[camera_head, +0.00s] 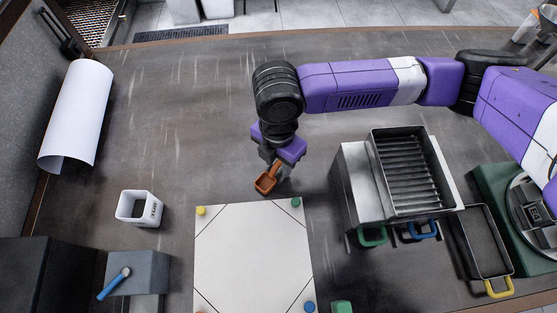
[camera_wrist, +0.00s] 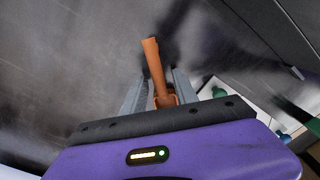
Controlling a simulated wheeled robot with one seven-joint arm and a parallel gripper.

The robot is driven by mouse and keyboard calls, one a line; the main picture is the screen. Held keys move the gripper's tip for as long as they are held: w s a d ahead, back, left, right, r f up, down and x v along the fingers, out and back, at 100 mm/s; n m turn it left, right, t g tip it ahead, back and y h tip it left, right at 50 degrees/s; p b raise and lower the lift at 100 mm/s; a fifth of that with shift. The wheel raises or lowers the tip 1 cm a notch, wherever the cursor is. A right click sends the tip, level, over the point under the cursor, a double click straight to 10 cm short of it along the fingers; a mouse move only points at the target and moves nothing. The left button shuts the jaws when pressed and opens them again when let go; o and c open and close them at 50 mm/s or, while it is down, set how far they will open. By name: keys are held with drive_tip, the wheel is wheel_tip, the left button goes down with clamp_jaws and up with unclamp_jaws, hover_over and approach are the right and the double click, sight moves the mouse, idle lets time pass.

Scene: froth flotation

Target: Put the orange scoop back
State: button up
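The orange scoop (camera_head: 266,182) is at the fingertips of my gripper (camera_head: 276,168), just beyond the far edge of the white board. In the wrist view the scoop (camera_wrist: 152,62) lies between the two fingers of my gripper (camera_wrist: 160,78), its handle pointing away past the tips. The fingers appear shut on it, though the contact is partly hidden. I cannot tell whether the scoop touches the table.
A white square cup (camera_head: 134,209) stands left of the white board (camera_head: 250,260). A blue-handled tool (camera_head: 114,283) rests on a grey block (camera_head: 150,268). A metal stand with a ridged tray (camera_head: 372,143) is at right. A paper roll (camera_head: 77,115) lies far left. The table's back is clear.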

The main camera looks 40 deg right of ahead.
sight(278, 162)
wheel_tip(278, 162, up, 12)
drive_tip(key=shift+r+b, duration=0.15)
drive_tip(key=shift+b, duration=0.15)
idle(0.7)
